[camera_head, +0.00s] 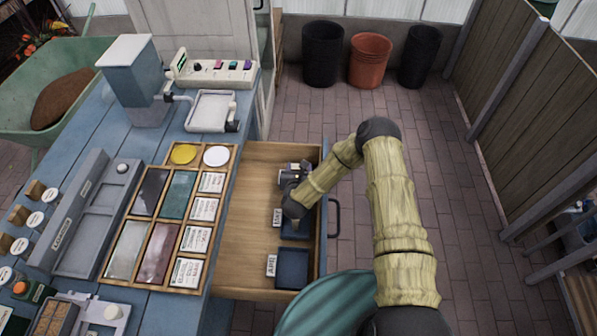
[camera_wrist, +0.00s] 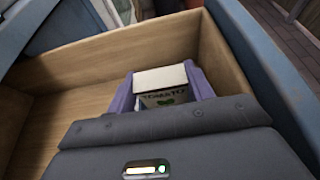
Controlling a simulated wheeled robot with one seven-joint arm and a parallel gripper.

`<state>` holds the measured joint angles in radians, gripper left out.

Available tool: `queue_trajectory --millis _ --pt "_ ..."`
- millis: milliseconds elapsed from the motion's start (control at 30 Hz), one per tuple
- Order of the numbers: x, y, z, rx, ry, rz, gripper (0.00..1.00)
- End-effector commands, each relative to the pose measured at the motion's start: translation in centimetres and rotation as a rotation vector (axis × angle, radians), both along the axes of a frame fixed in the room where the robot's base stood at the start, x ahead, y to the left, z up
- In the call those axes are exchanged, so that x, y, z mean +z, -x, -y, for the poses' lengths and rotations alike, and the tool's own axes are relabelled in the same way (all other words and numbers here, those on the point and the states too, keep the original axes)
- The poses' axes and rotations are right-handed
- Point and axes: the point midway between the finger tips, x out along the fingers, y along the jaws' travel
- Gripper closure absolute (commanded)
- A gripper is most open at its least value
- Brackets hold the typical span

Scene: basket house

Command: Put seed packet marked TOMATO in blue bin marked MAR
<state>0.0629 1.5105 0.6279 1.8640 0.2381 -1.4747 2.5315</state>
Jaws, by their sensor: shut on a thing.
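My gripper (camera_wrist: 163,88) is shut on a white seed packet (camera_wrist: 160,78), held upright between its purple fingers in the wrist view. The printing on the packet looks like TOMATO above a dark leafy picture, partly hidden by my gripper. In the head view my gripper (camera_head: 294,172) is over the back right of the open wooden drawer (camera_head: 250,215). Dark blue bins stand along the drawer's right side: a front bin (camera_head: 292,268) and a middle bin (camera_head: 297,228), partly covered by my arm.
A blue bench (camera_head: 165,315) is left of the drawer, with a wooden tray (camera_head: 162,222) of packets and coloured panels. The drawer's left part is empty. Black and orange pots (camera_head: 370,62) stand on the brick floor behind.

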Motion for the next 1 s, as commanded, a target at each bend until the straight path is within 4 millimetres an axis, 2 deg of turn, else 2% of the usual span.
queue_trajectory --millis 133,533,567,633,667,1000 --pt "-1.9 0.0 0.1 -0.001 0.0 0.0 0.7" --pt "-2.4 -0.2 0.5 -0.008 -0.001 0.001 0.7" --pt "-2.3 -0.2 0.5 -0.008 -0.001 0.001 0.42" --pt "-2.2 -0.2 0.5 -0.008 -0.001 0.001 0.28" --pt "-2.2 -0.1 0.5 -0.008 0.0 0.001 0.26" --pt "-2.0 0.0 0.0 0.001 0.0 0.001 0.26"
